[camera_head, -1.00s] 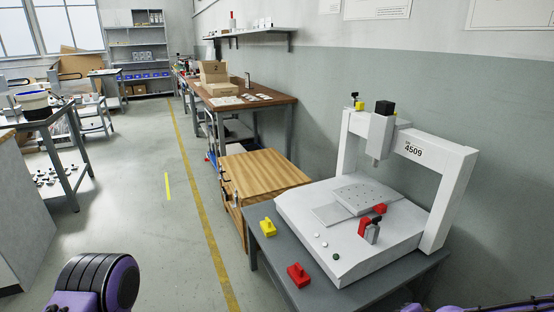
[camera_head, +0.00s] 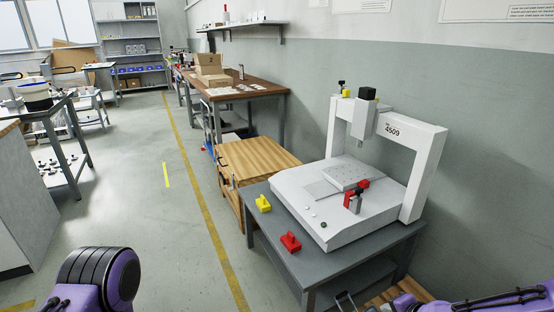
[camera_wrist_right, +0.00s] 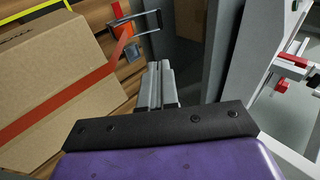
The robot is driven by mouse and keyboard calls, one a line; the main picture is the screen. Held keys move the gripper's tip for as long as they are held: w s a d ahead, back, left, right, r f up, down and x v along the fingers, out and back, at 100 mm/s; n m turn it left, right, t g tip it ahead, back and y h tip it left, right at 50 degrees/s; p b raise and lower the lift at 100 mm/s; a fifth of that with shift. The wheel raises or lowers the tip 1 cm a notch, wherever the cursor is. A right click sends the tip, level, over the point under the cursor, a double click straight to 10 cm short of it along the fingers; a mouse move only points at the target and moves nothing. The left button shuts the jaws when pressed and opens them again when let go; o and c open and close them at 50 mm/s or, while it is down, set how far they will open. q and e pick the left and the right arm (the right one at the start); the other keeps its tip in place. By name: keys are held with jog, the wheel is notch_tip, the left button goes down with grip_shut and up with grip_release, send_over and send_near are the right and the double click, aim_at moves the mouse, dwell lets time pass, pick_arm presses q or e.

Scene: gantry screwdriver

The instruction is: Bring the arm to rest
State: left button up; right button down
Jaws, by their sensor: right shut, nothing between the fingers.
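My right arm (camera_head: 500,298) comes in at the bottom right of the head view, below and in front of the machine table. In the right wrist view my right gripper (camera_wrist_right: 161,88) is shut, with its two grey fingers together and nothing between them. The fingertips point towards a gap beside a cardboard box (camera_wrist_right: 60,75); I see no contact. My left arm (camera_head: 98,278) shows at the bottom left of the head view, and its gripper is out of the picture.
A metal loop handle (camera_wrist_right: 140,22) lies close beyond the right fingertips. The floor (camera_head: 140,210) at left centre is clear.

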jog(key=s+f+n+g+h+b, duration=0.2)
jog(key=s+f+b, duration=0.2)
jog(key=s+f, duration=0.45)
jog(key=s+f+n+g+h+b, duration=0.1)
jog(key=s+f+n+h+b, duration=0.15)
jog(key=s+f, duration=0.6)
jog(key=s+f+n+g+h+b, duration=0.15)
jog(key=s+f+b, duration=0.25)
jog(key=s, duration=0.9)
notch_tip(320, 180, up, 30)
jog(key=p, duration=3)
jog(key=shift+w+a+r+p, duration=0.15)
jog(key=shift+a+r+p, duration=0.1)
jog(key=shift+a+p, duration=0.05)
